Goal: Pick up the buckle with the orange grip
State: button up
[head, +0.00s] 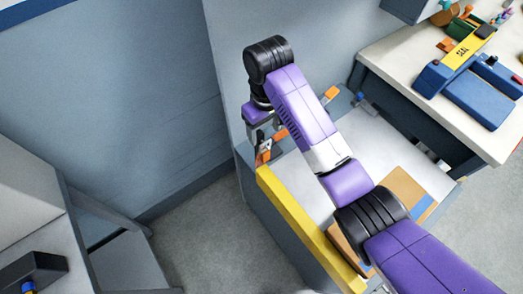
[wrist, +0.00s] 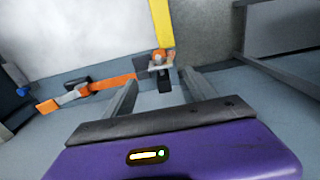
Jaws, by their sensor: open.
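A small buckle with an orange grip (wrist: 160,56) and a dark lower part shows in the wrist view, beyond and between my fingertips. In the head view an orange and dark piece (head: 264,150), likely the same buckle, is at the table corner by the yellow edge. In the head view my gripper (head: 260,125) is just above that piece, partly hidden by my wrist. Whether a finger touches the buckle cannot be told.
An orange strap (wrist: 108,82) lies left of the buckle along the table's edge, with another orange end (wrist: 47,105) farther left. A yellow edge strip (head: 300,222) borders the pale table top (head: 375,150). A brown board (head: 405,190) lies on it. A blue wall panel stands behind.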

aim_at(266, 145)
jog(key=shift+s+d+f, duration=0.1)
jog(key=shift+s+d, duration=0.15)
jog(key=shift+s, duration=0.05)
jog(key=shift+f, duration=0.35)
jog(key=shift+s+a+f+p, duration=0.1)
jog(key=shift+f+p, duration=0.25)
jog(key=shift+f, duration=1.4)
jog(key=shift+s+f+p, duration=0.1)
jog(key=shift+f+p, duration=0.25)
jog(key=shift+f, duration=1.35)
grip_shut()
jog(key=shift+r+p, duration=0.7)
jog(key=shift+p, duration=0.05)
